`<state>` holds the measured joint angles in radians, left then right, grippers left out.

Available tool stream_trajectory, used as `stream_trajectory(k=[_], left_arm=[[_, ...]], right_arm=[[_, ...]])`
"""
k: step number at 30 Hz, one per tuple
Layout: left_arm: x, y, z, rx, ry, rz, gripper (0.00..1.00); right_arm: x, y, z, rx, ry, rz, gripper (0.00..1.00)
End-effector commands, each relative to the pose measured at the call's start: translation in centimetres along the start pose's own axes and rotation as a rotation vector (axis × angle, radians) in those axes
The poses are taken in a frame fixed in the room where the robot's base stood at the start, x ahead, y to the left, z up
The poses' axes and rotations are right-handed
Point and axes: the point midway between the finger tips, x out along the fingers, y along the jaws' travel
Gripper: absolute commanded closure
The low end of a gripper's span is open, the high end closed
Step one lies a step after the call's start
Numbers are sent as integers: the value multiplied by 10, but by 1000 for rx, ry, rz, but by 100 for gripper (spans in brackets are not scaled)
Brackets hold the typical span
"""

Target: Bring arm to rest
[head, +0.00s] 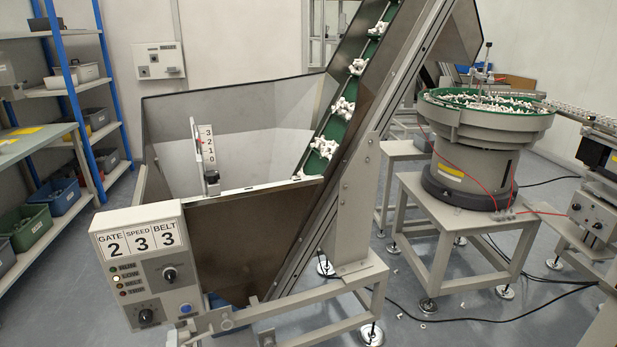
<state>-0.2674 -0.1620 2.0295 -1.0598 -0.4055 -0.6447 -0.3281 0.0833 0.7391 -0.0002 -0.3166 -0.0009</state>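Neither of my arms nor grippers can be made out in the head view. In front stands a steel hopper (252,236) with a control box (150,262) at its left front corner. The box's display reads gate 2, speed 3, belt 3. Below it are a column of small lamps, with the LOW lamp looking pale and lit, two black knobs and a blue button (185,309). A level scale (207,146) marked 3 to 0 stands at the hopper, with a red pointer near 2. An inclined green belt (338,130) carries clumps of white caps upward.
A round feeder bowl (487,114) full of white parts stands on a frame (450,215) at the right. Shelves with bins (57,196) line the left. A wall box (158,60) hangs behind. Cables (480,318) and a few white parts lie on the floor.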

Motion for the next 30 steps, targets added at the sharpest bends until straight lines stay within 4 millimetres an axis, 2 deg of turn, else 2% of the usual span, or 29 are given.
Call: stream_trajectory(k=[4,8,12,14,18,21,24,27,30], left_arm=[[0,74,-8,-101,48,187,49],[-16,155,-5,-229,52,393,49],[-49,235,11,-371,-2,607,49],[-68,267,22,-431,-44,694,49],[-121,331,56,-569,-182,879,49],[-165,368,87,-662,-315,990,49],[-211,395,119,-749,-467,1076,49],[-253,413,149,-819,-614,1129,49],[-285,422,173,-866,-731,1155,49]], right_arm=[[-12,0,0,0,1,-1,100],[-22,1,1,0,2,-2,100],[-31,1,2,-1,2,-3,100],[-35,1,2,-1,3,-3,100],[-45,2,4,-1,3,-4,100],[-52,2,4,-1,4,-4,100],[-58,3,5,-1,5,-4,100],[-63,3,6,-2,4,-5,100],[-66,3,7,-2,4,-5,100]])
